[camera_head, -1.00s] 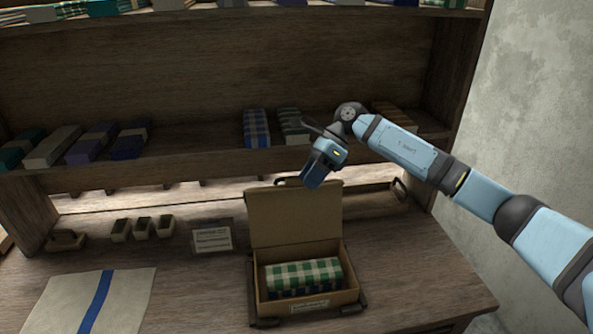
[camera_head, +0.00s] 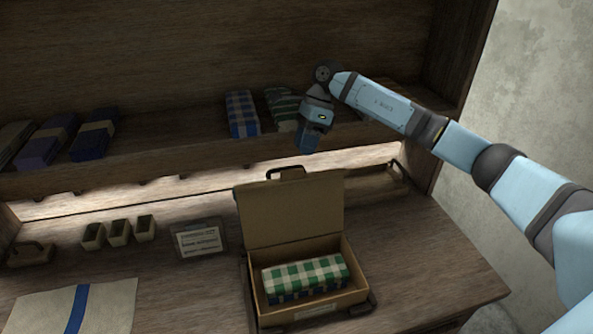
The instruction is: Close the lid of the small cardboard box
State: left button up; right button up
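The small cardboard box (camera_head: 357,286) stands on the table with its lid (camera_head: 291,212) raised upright at the back. A folded green-and-white checked cloth (camera_head: 305,275) lies inside it, with a dark blue one partly seen beneath. My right gripper (camera_head: 307,140) hangs above and behind the top edge of the lid, in front of the shelf, apart from the box. Its fingers point down; I cannot tell whether they are open or shut. My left gripper is not in view.
A shelf (camera_head: 190,150) with folded cloths runs behind and above the table. A small label card (camera_head: 199,241) and several small wooden holders (camera_head: 118,232) stand left of the box. A striped cloth (camera_head: 75,308) lies at front left. The table right of the box is clear.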

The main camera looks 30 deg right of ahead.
aim_at(296, 169)
jog(key=b+x, duration=0.1)
jog(key=x, duration=0.5)
jog(key=shift+a+f, duration=0.1)
jog(key=shift+c, duration=0.2)
grip_shut()
